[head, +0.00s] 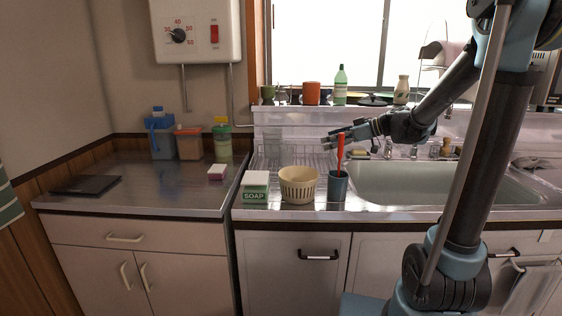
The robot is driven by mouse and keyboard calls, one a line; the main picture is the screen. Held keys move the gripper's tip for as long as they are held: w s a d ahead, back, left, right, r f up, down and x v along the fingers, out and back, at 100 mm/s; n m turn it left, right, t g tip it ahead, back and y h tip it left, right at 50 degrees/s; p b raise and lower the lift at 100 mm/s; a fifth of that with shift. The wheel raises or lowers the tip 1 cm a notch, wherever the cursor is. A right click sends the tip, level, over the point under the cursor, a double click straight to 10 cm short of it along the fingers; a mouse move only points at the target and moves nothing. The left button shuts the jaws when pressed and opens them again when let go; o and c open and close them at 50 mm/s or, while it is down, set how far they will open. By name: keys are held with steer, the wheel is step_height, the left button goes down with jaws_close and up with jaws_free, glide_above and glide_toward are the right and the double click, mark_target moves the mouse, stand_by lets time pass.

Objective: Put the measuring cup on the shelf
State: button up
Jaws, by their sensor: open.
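I cannot tell for sure which thing is the measuring cup; no clear one shows. My gripper (328,141) is open and empty, pointing left above the right part of the wire dish rack (270,160). A teal cup (338,188) holding a red-handled thing stands in front of it on the counter edge. A cream slotted basket (298,186) stands left of that cup. The shelf, a white ledge (285,116) under the window, runs behind the rack and sink. What lies inside the rack is too small to make out.
The ledge bears a green mug (268,94), an orange pot (312,93), a green bottle (340,86) and a white bottle (402,90). A soap box (255,188) stands left of the basket. The sink (410,185) is at right.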

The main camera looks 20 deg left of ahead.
glide_toward(290, 150)
steer(key=w+a+f, duration=0.1)
steer(key=w+a, duration=0.1)
steer(key=w+a+f, duration=0.1)
steer(key=a, duration=0.1)
steer(key=shift+f, duration=0.3)
steer(key=shift+x, duration=3.05)
steer(key=c, duration=1.2)
steer(key=shift+s+d, duration=0.1)
steer(key=shift+c, duration=0.2)
step_height(290, 150, up, 18)
